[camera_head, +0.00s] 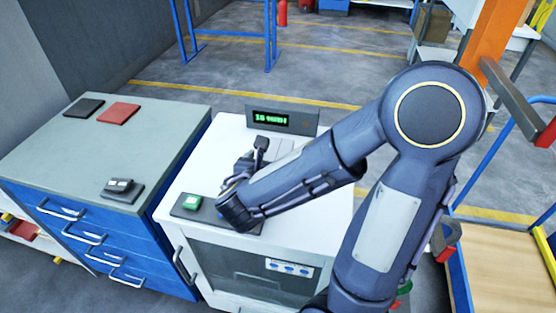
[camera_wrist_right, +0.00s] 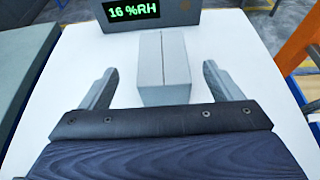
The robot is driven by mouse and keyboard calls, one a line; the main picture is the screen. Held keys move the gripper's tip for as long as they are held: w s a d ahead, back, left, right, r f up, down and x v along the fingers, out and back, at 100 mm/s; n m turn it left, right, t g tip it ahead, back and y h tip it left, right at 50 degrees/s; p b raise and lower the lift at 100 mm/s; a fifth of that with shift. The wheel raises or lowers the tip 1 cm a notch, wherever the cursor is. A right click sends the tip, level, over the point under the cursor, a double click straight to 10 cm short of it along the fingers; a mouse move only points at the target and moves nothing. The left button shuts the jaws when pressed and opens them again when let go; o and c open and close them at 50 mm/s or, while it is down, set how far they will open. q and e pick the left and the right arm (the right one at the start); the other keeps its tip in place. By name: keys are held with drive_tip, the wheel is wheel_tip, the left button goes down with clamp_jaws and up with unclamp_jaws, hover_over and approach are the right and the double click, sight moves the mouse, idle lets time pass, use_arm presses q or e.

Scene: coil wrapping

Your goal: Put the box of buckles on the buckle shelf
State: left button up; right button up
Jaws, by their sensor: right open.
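A light grey closed box (camera_wrist_right: 163,72) with a seam along its top stands on the white cabinet top in the right wrist view. No buckles show, so I cannot tell what it holds. My right gripper (camera_wrist_right: 160,84) is open, with one finger on each side of the box and gaps between. In the head view my right gripper (camera_head: 254,152) is low over the white cabinet (camera_head: 215,155), and my arm hides part of that top. No shelf is clearly recognisable as the buckle shelf. My left gripper is not in view.
A humidity display (camera_head: 283,120) stands at the cabinet's back edge. A dark pad with a green item (camera_head: 192,202) lies near its front. The blue drawer cabinet (camera_head: 70,155) at left bears a black and a red flat item and a small dark device (camera_head: 122,188).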

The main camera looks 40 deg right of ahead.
sight(277, 152)
drive_tip(key=x, duration=0.5)
drive_tip(key=shift+d+f, duration=0.2)
drive_tip(key=shift+c, duration=0.3)
drive_tip(key=c, duration=1.2)
drive_tip(key=shift+c, duration=1.2)
drive_tip(key=shift+r, duration=0.15)
